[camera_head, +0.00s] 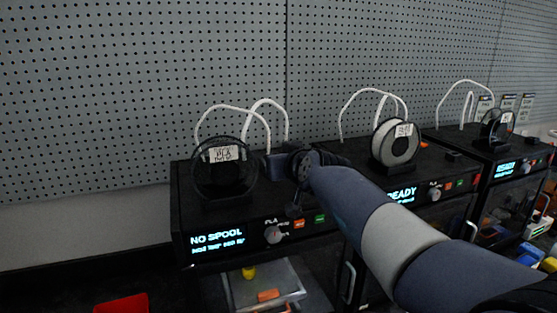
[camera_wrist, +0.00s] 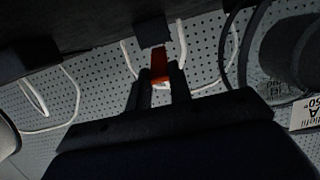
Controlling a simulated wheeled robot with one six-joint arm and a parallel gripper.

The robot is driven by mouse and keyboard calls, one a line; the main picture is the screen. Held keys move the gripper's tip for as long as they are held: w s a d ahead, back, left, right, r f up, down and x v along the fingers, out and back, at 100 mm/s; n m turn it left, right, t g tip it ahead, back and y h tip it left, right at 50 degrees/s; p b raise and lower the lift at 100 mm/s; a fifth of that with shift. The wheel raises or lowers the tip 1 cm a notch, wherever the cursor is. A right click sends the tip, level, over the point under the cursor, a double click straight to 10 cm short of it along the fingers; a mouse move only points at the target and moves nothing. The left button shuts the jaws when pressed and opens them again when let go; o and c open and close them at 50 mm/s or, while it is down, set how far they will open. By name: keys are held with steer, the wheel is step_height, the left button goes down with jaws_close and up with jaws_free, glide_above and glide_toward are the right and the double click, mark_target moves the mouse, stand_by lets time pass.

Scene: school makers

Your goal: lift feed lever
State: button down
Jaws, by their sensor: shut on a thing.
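The orange-red feed lever (camera_wrist: 159,64) shows in the wrist view, its lower end between the two dark fingertips of my gripper (camera_wrist: 160,82). My gripper is shut on it. The lever's other end meets a dark block (camera_wrist: 152,32) on the printer. In the head view my gripper (camera_head: 272,164) is over the top of the left printer (camera_head: 182,205), just right of its spool holder, and the lever is hidden there.
A dark round spool (camera_head: 224,172) with a paper label stands on the left printer, close to my gripper. White tubes (camera_head: 262,112) arch behind it. The middle printer carries a white spool (camera_head: 396,145). A third printer (camera_head: 500,150) stands at right. Pegboard (camera_head: 100,90) backs everything.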

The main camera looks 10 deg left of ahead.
steer(key=shift+w+a+r, duration=0.15)
steer(key=shift+w+r, duration=0.05)
steer(key=shift+r, duration=0.45)
steer(key=shift+w+a+r, duration=0.15)
steer(key=shift+w+r, duration=0.05)
steer(key=shift+r, duration=0.45)
steer(key=c, duration=1.7)
jaws_free()
steer(key=shift+c, duration=0.2)
steer(key=o, duration=0.5)
steer(key=shift+f, duration=0.15)
steer(key=shift+c, duration=0.2)
steer(key=shift+f, duration=0.1)
steer(key=shift+s+d, duration=0.1)
steer(key=b+v, duration=0.2)
steer(key=v, duration=0.8)
steer(key=shift+s+b, duration=0.25)
steer(key=shift+b, duration=0.15)
steer(key=shift+w, duration=0.1)
